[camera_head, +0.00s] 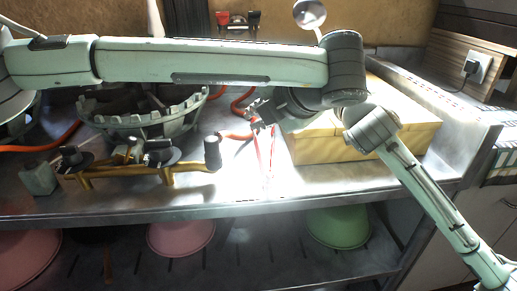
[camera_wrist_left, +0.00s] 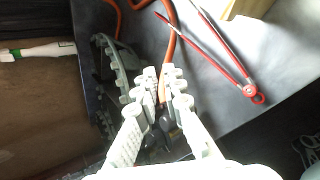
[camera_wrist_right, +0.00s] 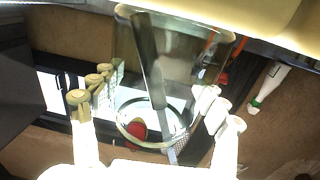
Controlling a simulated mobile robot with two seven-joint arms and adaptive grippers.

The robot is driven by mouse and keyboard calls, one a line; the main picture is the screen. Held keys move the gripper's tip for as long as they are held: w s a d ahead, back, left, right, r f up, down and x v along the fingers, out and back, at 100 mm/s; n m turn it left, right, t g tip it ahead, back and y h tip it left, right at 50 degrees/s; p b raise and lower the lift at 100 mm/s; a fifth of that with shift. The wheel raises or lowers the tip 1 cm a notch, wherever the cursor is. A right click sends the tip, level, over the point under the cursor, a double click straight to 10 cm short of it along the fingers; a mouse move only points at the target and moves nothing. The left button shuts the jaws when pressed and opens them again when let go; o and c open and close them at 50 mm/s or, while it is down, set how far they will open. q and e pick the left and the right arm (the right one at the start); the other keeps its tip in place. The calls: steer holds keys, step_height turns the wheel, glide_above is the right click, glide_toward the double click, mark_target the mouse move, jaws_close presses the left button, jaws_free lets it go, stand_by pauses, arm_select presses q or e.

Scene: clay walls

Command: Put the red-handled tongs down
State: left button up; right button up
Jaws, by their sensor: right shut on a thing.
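The red-handled tongs (camera_wrist_left: 226,62) lie spread on the metal counter in the left wrist view, their joined red end toward the counter's front edge. They also show in the head view (camera_head: 268,165), beside the yellow box. My left gripper (camera_wrist_left: 161,76) is to the left of the tongs and apart from them. Its fingertips are close together with a narrow gap, and no tongs are between them. In the head view my left gripper (camera_head: 258,116) is above the counter. My right gripper (camera_wrist_right: 158,88) is shut on a clear glass (camera_wrist_right: 178,65); the head view does not clearly show that gripper.
A toothed basin (camera_head: 145,118) and a brass fitting with black knobs (camera_head: 120,168) occupy the counter's left. An orange hose (camera_wrist_left: 172,40) runs near the left fingertips. A yellow box (camera_head: 420,128) stands right. Pink (camera_head: 182,238) and green (camera_head: 338,227) bowls are below.

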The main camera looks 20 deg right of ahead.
mark_target(258, 143)
arm_select(q)
steer(key=s+d+f+n+g, duration=0.1)
steer(key=s+d+n, duration=0.25)
steer(key=n, duration=0.55)
steer(key=shift+h, duration=0.3)
steer(key=x, duration=0.8)
steer(key=a+x, duration=0.1)
steer(key=x, duration=0.3)
steer(key=shift+s+f, duration=0.15)
jaws_close()
step_height(258, 143, up, 18)
